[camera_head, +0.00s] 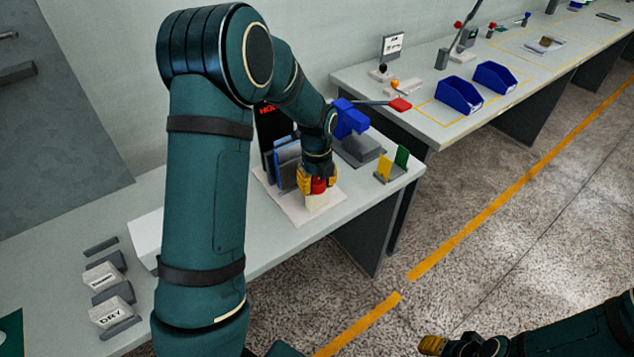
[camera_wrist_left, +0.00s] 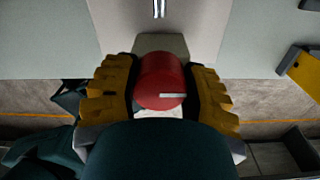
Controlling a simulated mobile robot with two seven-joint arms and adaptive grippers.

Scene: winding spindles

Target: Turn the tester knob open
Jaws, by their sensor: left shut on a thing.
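The tester knob (camera_wrist_left: 160,80) is a red round knob with a white pointer line, seen close up in the left wrist view. The line lies level and points to the right there. In the head view the red knob (camera_head: 319,186) sits on a pale block (camera_head: 317,203) near the front edge of the table. My left gripper (camera_head: 318,184) is shut on the knob, with a yellow finger on each side; it also shows in the left wrist view (camera_wrist_left: 162,88). My right gripper (camera_head: 437,345) is low at the bottom right, away from the table, and its finger gap is unclear.
Grey and blue upright pieces (camera_head: 287,163) stand behind the knob. A yellow and green holder (camera_head: 391,165) stands to its right. Labelled blocks (camera_head: 109,312) lie at the left of the table. Blue bins (camera_head: 459,94) stand on the far bench.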

